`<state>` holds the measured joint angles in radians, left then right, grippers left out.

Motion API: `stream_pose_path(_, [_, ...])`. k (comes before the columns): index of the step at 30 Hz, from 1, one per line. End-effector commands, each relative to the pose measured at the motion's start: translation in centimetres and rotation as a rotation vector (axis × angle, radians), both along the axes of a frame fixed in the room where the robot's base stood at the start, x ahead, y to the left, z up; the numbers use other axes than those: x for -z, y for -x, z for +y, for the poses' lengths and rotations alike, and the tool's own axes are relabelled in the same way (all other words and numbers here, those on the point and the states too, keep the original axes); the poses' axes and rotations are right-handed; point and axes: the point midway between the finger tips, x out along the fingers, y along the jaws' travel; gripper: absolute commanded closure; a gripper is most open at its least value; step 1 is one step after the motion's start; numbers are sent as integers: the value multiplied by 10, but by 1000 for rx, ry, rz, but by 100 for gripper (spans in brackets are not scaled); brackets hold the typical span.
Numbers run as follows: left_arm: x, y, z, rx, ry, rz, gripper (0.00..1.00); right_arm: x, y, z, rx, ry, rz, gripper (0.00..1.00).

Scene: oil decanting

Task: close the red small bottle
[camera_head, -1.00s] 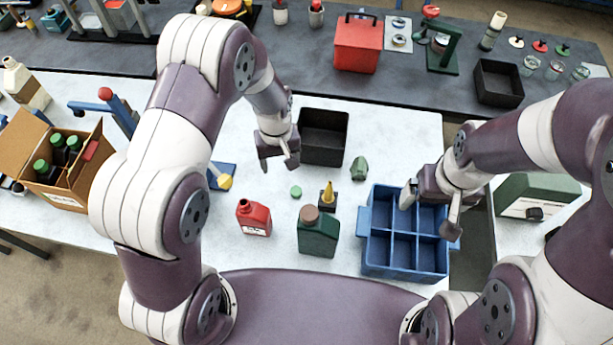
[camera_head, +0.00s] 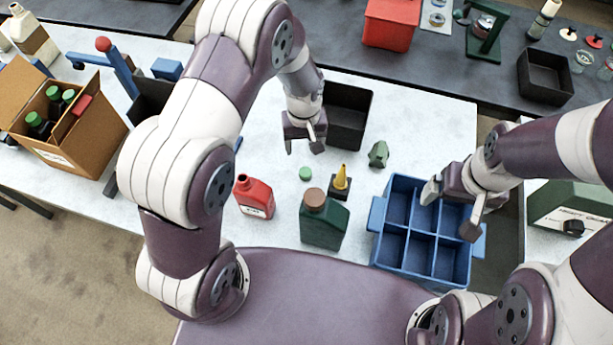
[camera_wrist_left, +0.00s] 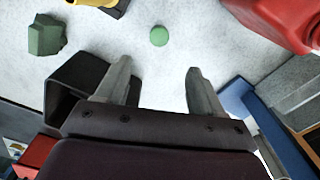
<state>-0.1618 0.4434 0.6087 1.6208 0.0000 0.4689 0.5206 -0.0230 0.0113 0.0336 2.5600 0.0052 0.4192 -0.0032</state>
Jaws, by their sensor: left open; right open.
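The red small bottle (camera_head: 255,198) stands upright on the white table, left of the larger green bottle with a brown cap (camera_head: 324,222). Its neck shows red with no separate cap that I can make out. A small green cap (camera_head: 305,174) lies on the table right of and behind it. My left gripper (camera_head: 303,149) is open and empty above the table, just behind the cap. In the left wrist view the cap (camera_wrist_left: 159,36) lies beyond the gap between the open fingertips (camera_wrist_left: 159,68), with the red bottle (camera_wrist_left: 280,18) at upper right. My right gripper (camera_head: 452,212) is open over the blue crate.
The blue divided crate (camera_head: 378,214) is at right. A black bin (camera_head: 361,101) stands behind my left gripper. A cardboard box (camera_head: 100,140) with bottles is at left.

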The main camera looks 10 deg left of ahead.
Motion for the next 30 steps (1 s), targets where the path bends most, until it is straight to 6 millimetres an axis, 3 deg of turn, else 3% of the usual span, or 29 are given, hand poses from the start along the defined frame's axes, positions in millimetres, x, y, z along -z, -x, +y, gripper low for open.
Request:
stream_pose_path(9, [1,0,0,0,-1,1,32,-4,0,0,0,0,-1,6])
stream_pose_path(21, [67,0,0,0,-1,1,32,-22,0,0,0,0,-1,6])
stream_pose_path(30, [74,0,0,0,0,0,32,-22,0,0,0,0,-1,6])
